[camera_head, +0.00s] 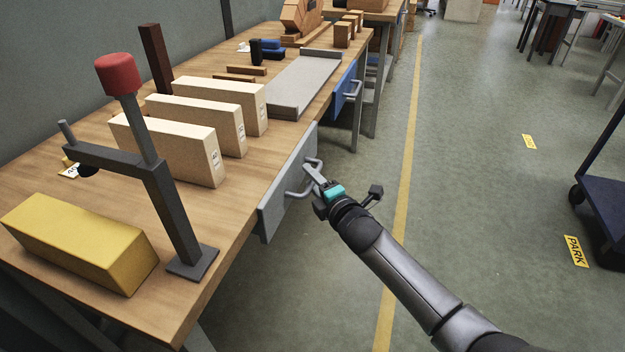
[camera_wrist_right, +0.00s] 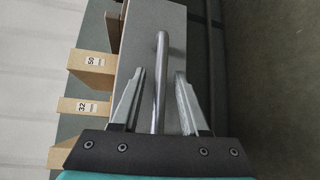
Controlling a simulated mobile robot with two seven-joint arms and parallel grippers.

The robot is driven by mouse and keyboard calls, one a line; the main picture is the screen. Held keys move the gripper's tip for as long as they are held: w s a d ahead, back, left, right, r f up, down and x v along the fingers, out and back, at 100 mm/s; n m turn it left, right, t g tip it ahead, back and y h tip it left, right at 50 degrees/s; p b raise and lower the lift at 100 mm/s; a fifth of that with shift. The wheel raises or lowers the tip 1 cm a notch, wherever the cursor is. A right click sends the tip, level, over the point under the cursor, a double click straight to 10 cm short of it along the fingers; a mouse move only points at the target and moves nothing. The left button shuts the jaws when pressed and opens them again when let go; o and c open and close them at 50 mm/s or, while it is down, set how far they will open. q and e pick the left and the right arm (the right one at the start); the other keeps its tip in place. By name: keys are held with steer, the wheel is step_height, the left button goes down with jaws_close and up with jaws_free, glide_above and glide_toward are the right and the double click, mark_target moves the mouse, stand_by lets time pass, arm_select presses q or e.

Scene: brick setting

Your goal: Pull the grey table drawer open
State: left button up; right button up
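The grey drawer front (camera_head: 273,217) hangs under the edge of the wooden table (camera_head: 215,262) and looks flush with it. Its bar handle (camera_head: 292,193) stands out from the front. My right gripper (camera_head: 314,172) is at the far end of the handle. In the right wrist view, the handle (camera_wrist_right: 160,60) runs between the two spread fingers of my right gripper (camera_wrist_right: 160,75), with gaps on both sides. The fingers look open around the handle, not clamped on it. My left gripper is not in view.
On the table stand several pale blocks (camera_head: 180,150), a yellow block (camera_head: 80,240), a dark stand with a red knob (camera_head: 118,74) and a grey tray (camera_head: 303,80). A blue drawer (camera_head: 345,88) is farther back. The floor (camera_head: 470,180) right of the table is clear up to a cart (camera_head: 605,200).

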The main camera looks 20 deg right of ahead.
jaws_close()
stand_by(1.2)
